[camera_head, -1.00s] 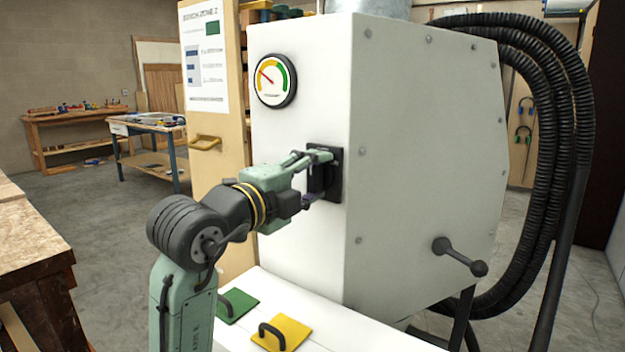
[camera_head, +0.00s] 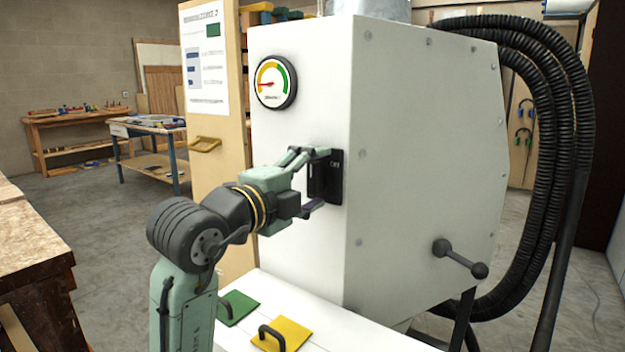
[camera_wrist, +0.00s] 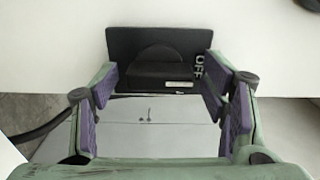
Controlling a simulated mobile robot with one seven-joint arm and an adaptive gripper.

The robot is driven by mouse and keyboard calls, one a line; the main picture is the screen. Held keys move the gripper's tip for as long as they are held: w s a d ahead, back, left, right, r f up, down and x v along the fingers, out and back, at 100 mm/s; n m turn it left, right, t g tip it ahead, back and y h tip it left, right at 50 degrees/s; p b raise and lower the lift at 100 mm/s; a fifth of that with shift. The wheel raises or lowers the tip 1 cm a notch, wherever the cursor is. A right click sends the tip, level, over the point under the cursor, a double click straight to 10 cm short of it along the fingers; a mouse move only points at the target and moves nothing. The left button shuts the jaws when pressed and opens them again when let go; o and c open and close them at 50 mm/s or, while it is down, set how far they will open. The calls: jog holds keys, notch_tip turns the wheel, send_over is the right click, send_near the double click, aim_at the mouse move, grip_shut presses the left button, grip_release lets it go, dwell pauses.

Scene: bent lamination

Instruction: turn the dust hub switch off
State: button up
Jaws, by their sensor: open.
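The dust hub (camera_head: 415,150) is a large white cabinet. Its switch, a black plate (camera_head: 336,180), sits on the front face near the cabinet's edge. In the wrist view the switch plate (camera_wrist: 150,48) shows a dark rounded lever part and the white word OFF at its right. My gripper (camera_head: 317,180) is at the plate, fingers spread above and below the switch. I cannot tell whether a finger touches the plate. The dial gauge (camera_head: 275,83) above has its needle pointing left, at the low end.
A crank handle (camera_head: 460,258) sticks out of the cabinet's right side. Black hoses (camera_head: 565,140) hang at the right. A green plate (camera_head: 238,306) and a yellow plate (camera_head: 283,334), with handles, lie on the white ledge below. A wooden bench (camera_head: 30,240) stands at the left.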

jog(key=v, duration=1.2)
